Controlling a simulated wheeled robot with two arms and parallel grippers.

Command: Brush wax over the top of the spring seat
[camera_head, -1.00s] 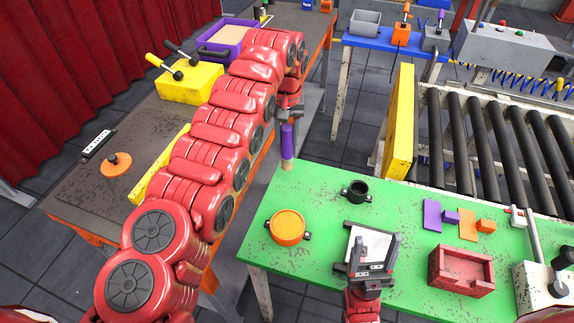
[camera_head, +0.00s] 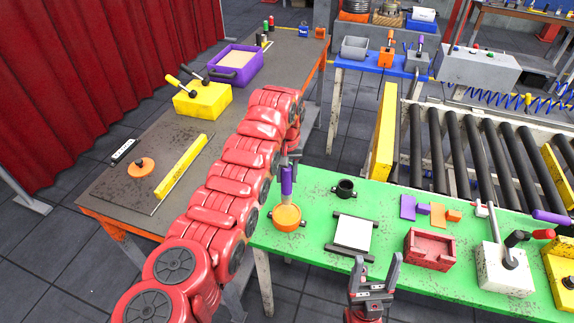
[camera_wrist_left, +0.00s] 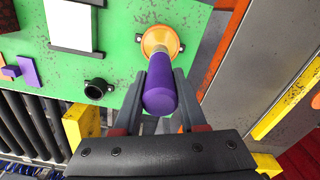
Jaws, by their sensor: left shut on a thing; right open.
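My left gripper (camera_wrist_left: 158,118) is shut on the purple handle of a brush (camera_head: 287,182), held roughly upright. Its lower end is over the round orange piece (camera_head: 286,219) with dark side tabs on the green table, which I take as the spring seat. The handle (camera_wrist_left: 160,92) and the orange piece (camera_wrist_left: 158,40) line up in the left wrist view. The bristles are hidden, so I cannot tell whether they touch it. My right gripper (camera_head: 373,294) is open and empty at the green table's front edge.
On the green table (camera_head: 318,228) are a black ring cup (camera_head: 345,189), a white plate (camera_head: 354,234), a red box (camera_head: 430,248) and a white lever fixture (camera_head: 503,268). A purple tray (camera_head: 237,64) stands on the brown bench. A yellow panel (camera_head: 384,145) rises behind.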

